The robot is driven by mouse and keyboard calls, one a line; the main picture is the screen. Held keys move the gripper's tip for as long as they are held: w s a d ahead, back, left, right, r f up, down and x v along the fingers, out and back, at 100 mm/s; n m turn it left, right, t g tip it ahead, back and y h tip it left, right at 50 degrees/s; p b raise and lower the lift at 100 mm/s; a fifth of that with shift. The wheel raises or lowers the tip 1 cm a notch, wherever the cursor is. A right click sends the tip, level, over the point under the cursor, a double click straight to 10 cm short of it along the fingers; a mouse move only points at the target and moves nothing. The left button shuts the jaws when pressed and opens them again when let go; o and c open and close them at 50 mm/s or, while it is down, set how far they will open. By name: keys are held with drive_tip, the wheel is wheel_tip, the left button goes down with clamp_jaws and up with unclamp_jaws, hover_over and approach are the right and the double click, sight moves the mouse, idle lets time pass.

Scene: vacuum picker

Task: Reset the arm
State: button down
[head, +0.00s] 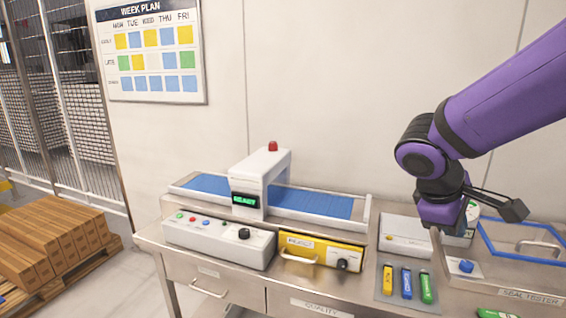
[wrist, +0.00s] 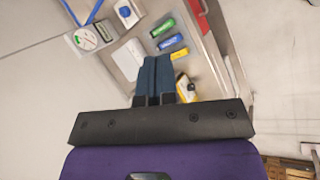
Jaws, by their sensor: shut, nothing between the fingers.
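My purple arm reaches in from the upper right of the head view. My gripper (wrist: 155,62) shows in the wrist view with its two dark blue fingers side by side, shut and empty. In the head view its fingers are mostly hidden behind the wrist, above the right part of the steel bench (head: 186,290). It is apart from the yellow, blue and green markers on the bench, as far as I can tell.
A conveyor machine (head: 262,170) with a red lamp stands on the bench. In front are a control box (head: 218,243) and a yellow drawer (head: 322,253). A yellow marker (head: 387,280), blue marker (head: 406,283) and green marker (head: 426,287) lie on a grey mat. A blue frame (head: 490,243) is at right.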

drive_tip(key=s+r+m+t+y, duration=0.3)
drive_tip(key=s+r+m+y, duration=0.3)
drive_tip(key=s, duration=0.6)
drive_tip(key=shift+s+d+r+m+t, duration=0.3)
drive_tip(key=shift+s+r+m, duration=0.1)
drive_tip(key=shift+r+m, duration=0.65)
drive_tip(key=shift+f, duration=0.15)
idle(0.4)
